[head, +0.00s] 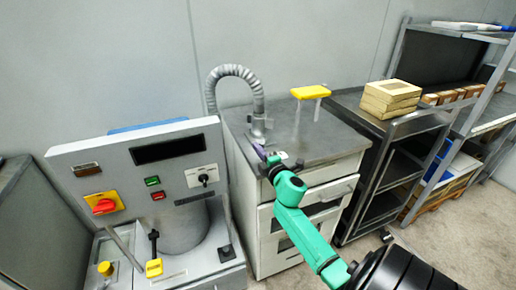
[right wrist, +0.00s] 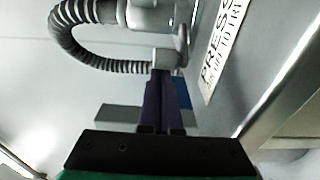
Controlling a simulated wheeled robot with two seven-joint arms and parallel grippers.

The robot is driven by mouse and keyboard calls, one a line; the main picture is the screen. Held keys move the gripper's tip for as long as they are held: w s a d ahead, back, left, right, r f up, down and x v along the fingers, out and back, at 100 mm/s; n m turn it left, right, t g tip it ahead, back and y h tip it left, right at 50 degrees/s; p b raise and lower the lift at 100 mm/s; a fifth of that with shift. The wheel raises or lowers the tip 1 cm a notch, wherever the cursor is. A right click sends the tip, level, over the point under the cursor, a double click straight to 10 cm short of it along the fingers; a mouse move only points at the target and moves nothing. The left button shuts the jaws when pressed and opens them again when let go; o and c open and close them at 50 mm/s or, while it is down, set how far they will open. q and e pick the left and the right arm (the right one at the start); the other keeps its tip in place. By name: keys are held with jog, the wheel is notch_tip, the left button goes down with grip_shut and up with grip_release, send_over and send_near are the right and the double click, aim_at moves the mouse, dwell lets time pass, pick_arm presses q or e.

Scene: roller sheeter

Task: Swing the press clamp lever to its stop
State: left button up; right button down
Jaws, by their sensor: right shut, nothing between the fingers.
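My right gripper (head: 272,160) reaches over the front left of the grey countertop, beside the grey metal fitting (head: 259,128) at the foot of a ribbed hose. In the right wrist view its dark purple fingers (right wrist: 164,78) are shut with nothing between them. Their tips are at a small grey block (right wrist: 166,58) of the fitting; I cannot tell whether they touch it. No part is clearly marked as the press clamp lever. A black upright handle (head: 154,243) with a yellow block stands on the machine at the left. My left gripper is not in view.
The machine's control panel (head: 140,165) stands left of the drawer cabinet (head: 305,215). A yellow-topped piece on pale legs (head: 310,92) stands at the back of the counter. A cart with stacked boxes (head: 391,97) and a shelf rack (head: 470,130) are at right.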

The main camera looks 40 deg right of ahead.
jog(key=shift+w+f, duration=0.1)
dwell(0.3)
jog(key=shift+s+d+n+y, duration=0.1)
jog(key=shift+s+n+y, duration=0.15)
jog(key=shift+n+y, duration=0.05)
jog(key=shift+y, duration=0.3)
